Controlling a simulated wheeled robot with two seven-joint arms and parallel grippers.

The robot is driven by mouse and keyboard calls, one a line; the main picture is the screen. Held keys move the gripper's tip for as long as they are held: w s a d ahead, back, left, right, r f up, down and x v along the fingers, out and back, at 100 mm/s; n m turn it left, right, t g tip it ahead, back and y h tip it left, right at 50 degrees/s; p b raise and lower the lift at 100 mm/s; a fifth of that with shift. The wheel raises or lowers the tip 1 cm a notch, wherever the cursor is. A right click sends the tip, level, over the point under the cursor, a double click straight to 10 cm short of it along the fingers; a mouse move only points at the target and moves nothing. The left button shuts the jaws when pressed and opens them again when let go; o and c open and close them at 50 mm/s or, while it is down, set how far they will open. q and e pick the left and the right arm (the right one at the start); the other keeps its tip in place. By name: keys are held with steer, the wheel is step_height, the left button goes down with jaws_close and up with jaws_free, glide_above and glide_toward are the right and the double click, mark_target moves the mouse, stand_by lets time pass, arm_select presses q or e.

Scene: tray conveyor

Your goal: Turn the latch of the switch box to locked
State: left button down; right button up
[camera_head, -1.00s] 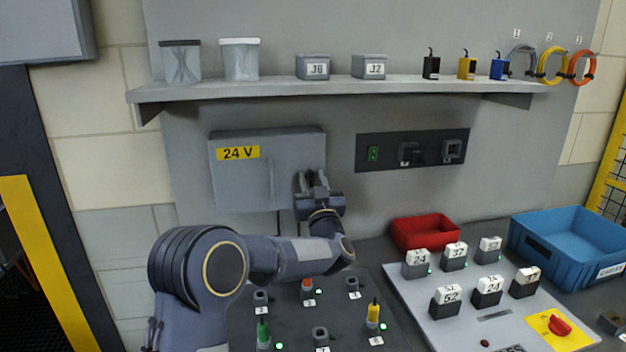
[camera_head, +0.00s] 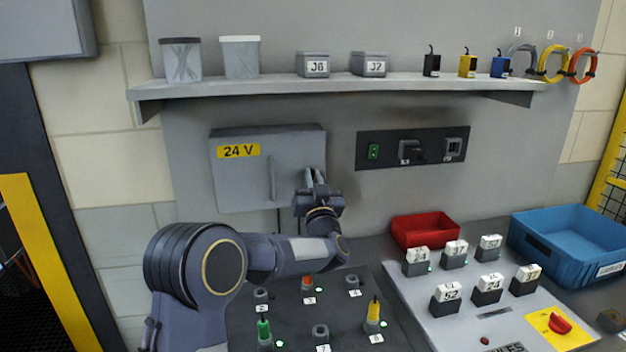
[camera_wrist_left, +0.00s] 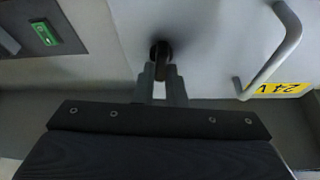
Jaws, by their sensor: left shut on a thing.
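The switch box (camera_head: 238,185) is a grey wall cabinet with a yellow "24 V" label and a vertical bar handle (camera_head: 271,178). Its door is shut. My left gripper (camera_head: 315,178) is at the box's right edge. In the left wrist view, my left gripper (camera_wrist_left: 161,75) is shut on a small dark latch (camera_wrist_left: 161,50) on the door, beside the bar handle (camera_wrist_left: 275,50). The fingers hide part of the latch, so its exact angle is hard to tell. My right gripper is not in view.
A black wall panel (camera_head: 385,152) with a green switch is right of the box. A shelf (camera_head: 340,87) with jars and small boxes runs above. Below are a dark panel with plugs, a light panel (camera_head: 460,325) with numbered blocks, a red bin (camera_head: 425,246) and a blue crate (camera_head: 513,236).

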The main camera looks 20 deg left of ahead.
arm_select(q)
steer(key=shift+w+d+f+m+g+h+p, duration=0.15)
steer(key=shift+m+h+p, duration=1.25)
steer(key=shift+m, duration=1.95)
steer(key=shift+s+a+m+g+h+p, duration=0.1)
steer(key=shift+m+g+h+p, duration=0.15)
steer(key=shift+m+h+p, duration=2.1)
steer(key=shift+w+d+f+m+g+h+p, duration=0.15)
steer(key=shift+m+h+p, duration=0.3)
steer(key=shift+m, duration=3.85)
steer(key=shift+s+r, duration=0.1)
steer(key=shift+s, duration=0.05)
steer(key=c, duration=1.5)
jaws_free()
